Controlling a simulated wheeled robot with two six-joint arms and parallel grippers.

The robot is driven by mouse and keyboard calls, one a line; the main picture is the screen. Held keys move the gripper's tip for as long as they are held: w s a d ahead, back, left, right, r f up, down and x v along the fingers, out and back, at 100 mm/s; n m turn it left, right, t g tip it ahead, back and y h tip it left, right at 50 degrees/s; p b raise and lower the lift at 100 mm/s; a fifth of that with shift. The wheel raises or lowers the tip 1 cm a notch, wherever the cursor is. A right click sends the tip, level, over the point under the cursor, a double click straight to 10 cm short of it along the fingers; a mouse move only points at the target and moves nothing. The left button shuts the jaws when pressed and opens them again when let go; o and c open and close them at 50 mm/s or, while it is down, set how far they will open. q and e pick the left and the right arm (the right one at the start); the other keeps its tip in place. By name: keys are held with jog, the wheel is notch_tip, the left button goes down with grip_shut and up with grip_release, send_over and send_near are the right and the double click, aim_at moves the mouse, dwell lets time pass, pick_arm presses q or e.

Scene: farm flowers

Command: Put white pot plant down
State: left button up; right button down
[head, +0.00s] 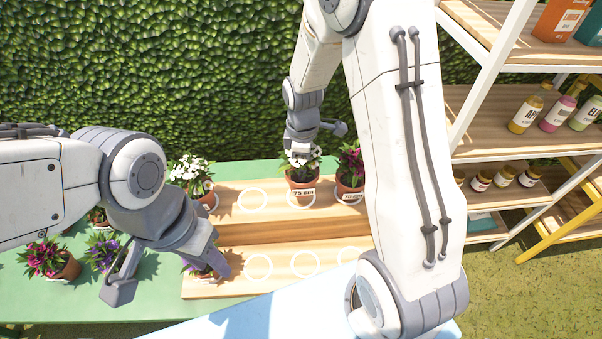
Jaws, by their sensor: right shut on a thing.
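A white-flowered plant in a terracotta pot (302,180) with a small label is at the upper step of the wooden stand (230,233), over a white ring. My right gripper (303,151) is above it, shut on this plant and partly hidden by the flowers. I cannot tell whether the pot's base touches the wood. Another white-flowered potted plant (191,172) stands at the left end of the upper step. My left gripper (168,276) is open and empty, low at the front left of the stand.
A magenta-flowered pot (350,180) stands close right of the held plant. A pot (203,271) on the lower step is partly hidden by my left gripper. Pink (47,260) and purple (103,250) flowers are on the green table (45,302). An upper-step ring (252,201) and several lower rings are empty.

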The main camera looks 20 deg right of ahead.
jog(key=shift+w+a+f, duration=0.1)
jog(key=shift+w+f, duration=0.25)
jog(key=shift+w, duration=0.2)
notch_tip(320, 180, down, 3)
jog(key=shift+p, duration=0.7)
jog(key=shift+f, duration=0.5)
jog(key=shift+f, duration=0.2)
jog(key=c, duration=1)
grip_release()
jog(key=shift+r, duration=0.1)
